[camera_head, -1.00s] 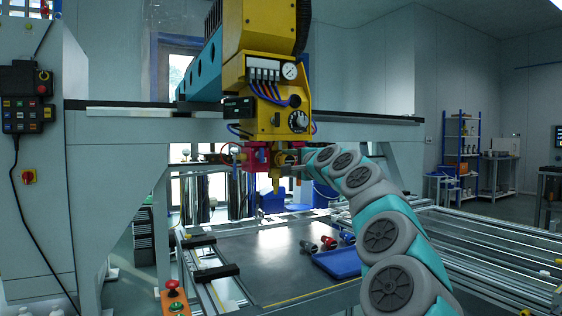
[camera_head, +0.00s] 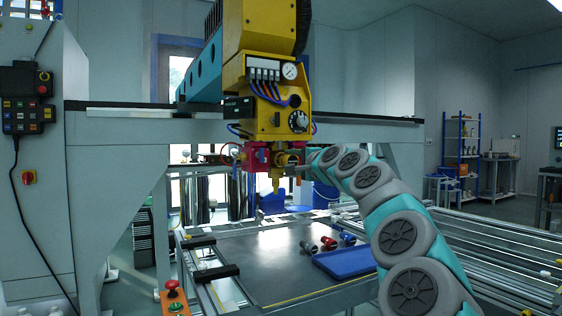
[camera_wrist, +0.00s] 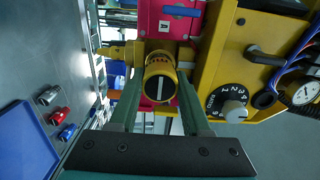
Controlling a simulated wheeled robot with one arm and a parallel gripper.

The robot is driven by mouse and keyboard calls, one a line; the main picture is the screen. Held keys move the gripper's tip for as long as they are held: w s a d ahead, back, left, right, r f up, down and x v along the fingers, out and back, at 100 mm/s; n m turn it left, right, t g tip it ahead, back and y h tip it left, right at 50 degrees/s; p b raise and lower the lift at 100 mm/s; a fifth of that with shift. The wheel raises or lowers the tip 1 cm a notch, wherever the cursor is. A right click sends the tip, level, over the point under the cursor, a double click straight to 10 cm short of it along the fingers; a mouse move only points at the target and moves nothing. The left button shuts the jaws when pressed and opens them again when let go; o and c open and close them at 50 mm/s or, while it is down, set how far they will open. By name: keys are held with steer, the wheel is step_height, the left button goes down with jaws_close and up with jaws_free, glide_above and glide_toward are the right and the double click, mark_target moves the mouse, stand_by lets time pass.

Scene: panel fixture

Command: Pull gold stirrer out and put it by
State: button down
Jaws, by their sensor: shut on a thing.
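The gold stirrer shows in the wrist view as a short yellow cylinder (camera_wrist: 160,80) with a black end face and a white stripe. My gripper (camera_wrist: 160,88) is shut on it, one finger on each side. In the head view my gripper (camera_head: 298,170) is at the right of the red tool block (camera_head: 257,157) under the yellow machine head (camera_head: 270,95). A gold nozzle (camera_head: 275,184) points down there. The stirrer's far end is hidden behind its cap, so I cannot tell whether it is still seated.
A blue tray (camera_head: 347,263) lies on the dark table (camera_head: 265,260). The machine head carries a numbered dial (camera_wrist: 230,108), a gauge and hoses close to my gripper. The table's left middle is clear.

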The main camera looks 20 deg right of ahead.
steer(key=shift+s+b, duration=0.4)
steer(key=shift+s, duration=1.05)
stand_by(0.5)
steer(key=shift+s+d+b, duration=0.1)
steer(key=shift+s+b, duration=0.4)
steer(key=shift+s, duration=1.85)
